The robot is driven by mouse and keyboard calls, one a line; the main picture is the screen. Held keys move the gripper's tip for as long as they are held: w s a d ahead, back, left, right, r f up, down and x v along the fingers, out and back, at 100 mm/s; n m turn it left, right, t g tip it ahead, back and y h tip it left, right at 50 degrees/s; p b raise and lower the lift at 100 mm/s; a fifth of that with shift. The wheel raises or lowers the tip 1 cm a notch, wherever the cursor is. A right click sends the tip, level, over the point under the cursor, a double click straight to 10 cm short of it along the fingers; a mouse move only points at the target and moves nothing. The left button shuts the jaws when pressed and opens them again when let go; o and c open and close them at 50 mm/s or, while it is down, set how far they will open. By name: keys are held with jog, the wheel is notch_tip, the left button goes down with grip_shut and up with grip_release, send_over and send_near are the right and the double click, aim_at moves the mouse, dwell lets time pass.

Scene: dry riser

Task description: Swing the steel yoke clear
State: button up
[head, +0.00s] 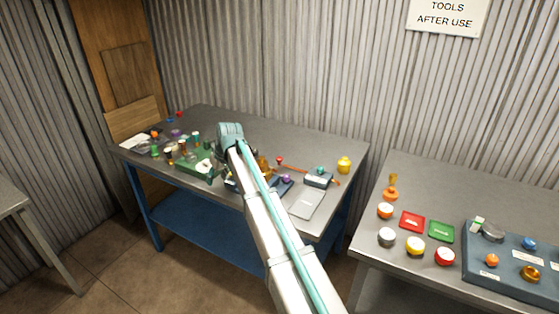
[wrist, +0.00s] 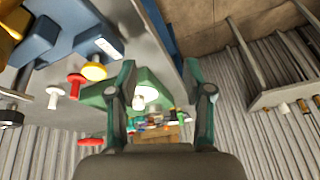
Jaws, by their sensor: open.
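My gripper (wrist: 160,68) is open in the wrist view, its two teal fingers spread with nothing held between them. Past and between the fingers is a green fixture (wrist: 118,92) with a pale round part (wrist: 148,92) on it. In the head view, a green fixture (head: 193,167) is on the far bench, just left of my wrist, among small items. I cannot pick out the steel yoke with certainty in either view. My arm hides part of the bench around the wrist in the head view.
In the wrist view, a blue block (wrist: 80,30), a yellow knob (wrist: 93,71) and a red knob (wrist: 75,82) are left of the fingers. In the head view, the far bench (head: 290,138) is clear behind my wrist.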

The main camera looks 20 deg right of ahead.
jog(key=w+d+r+m+h, duration=0.1)
jog(key=d+r+m, duration=0.1)
jog(key=d+r, duration=0.8)
jog(key=m+h+p, duration=0.2)
jog(key=m, duration=0.1)
send_near(279, 158)
jog(key=shift+t, duration=0.4)
jog(key=x, duration=0.2)
jog(key=p+x, duration=0.1)
jog(key=x, duration=0.2)
jog(key=p+x, duration=0.1)
jog(key=x, duration=0.2)
jog(key=shift+s+f, duration=0.3)
jog(key=shift+f, duration=0.1)
grip_shut()
